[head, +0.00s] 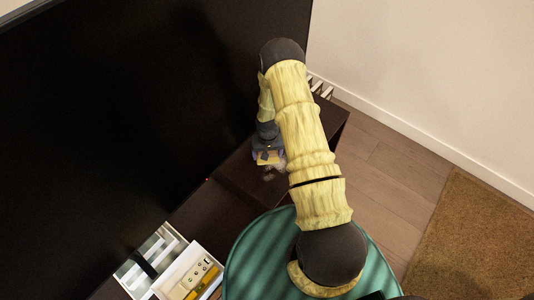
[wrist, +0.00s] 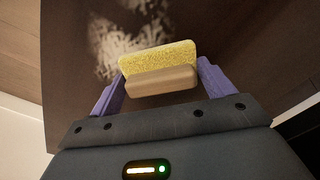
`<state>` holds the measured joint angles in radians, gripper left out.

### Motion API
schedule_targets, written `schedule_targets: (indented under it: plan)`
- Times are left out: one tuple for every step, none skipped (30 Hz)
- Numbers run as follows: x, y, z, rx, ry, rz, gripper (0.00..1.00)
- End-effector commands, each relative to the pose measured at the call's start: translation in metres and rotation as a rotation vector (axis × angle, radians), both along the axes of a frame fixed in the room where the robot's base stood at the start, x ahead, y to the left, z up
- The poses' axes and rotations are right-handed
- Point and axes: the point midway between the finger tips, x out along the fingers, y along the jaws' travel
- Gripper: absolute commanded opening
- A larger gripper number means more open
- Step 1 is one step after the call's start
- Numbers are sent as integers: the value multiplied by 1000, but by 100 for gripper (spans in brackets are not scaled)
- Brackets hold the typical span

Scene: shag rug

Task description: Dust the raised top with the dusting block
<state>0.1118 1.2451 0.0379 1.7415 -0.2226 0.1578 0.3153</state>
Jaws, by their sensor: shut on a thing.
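The dusting block (wrist: 158,68) has a yellow, rough face and a tan, smooth back. It is held between the two purple fingers of my gripper (wrist: 160,78), one at each end. In the head view the block (head: 268,158) and my gripper (head: 267,150) are small, over the dark brown raised top (head: 232,178) in front of the black screen. In the wrist view the raised top (wrist: 235,30) lies under the block. A pale dust patch (wrist: 125,38) lies on it, beyond and left of the block. I cannot tell whether the block touches the top.
A large black screen (head: 120,110) stands along the left. White trays with small items (head: 190,280) sit at the lower left. White upright items (head: 320,87) stand at the far end. Wooden floor (head: 380,175) and a brown rug (head: 465,245) lie to the right.

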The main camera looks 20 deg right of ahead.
Motion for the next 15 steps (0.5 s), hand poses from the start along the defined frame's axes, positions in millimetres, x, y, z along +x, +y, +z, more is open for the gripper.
schedule_targets:
  plan:
    - [-3, -2, 1, -1, 2, -1, 54]
    - [-5, -3, 0, -1, 2, -1, 54]
    - [-7, -5, 0, 0, 3, -1, 54]
    - [-9, -6, 0, 0, 3, -1, 54]
    - [-11, -7, 0, 0, 3, -1, 54]
    - [-13, -9, 0, 0, 2, -2, 54]
    - [-15, -10, 0, 0, 3, -2, 54]
    - [-17, -11, -1, 0, 4, -2, 54]
    - [-20, -13, -1, 0, 4, -2, 54]
    - [-21, -14, -1, 0, 3, -3, 54]
    - [-23, -15, -1, 0, 3, -3, 54]
    - [-26, -17, -2, 0, 3, -2, 54]
    - [-27, -18, -2, 0, 4, -2, 54]
    - [-28, -18, -2, 0, 4, -1, 54]
    - [-29, -19, -3, 0, 4, -1, 54]
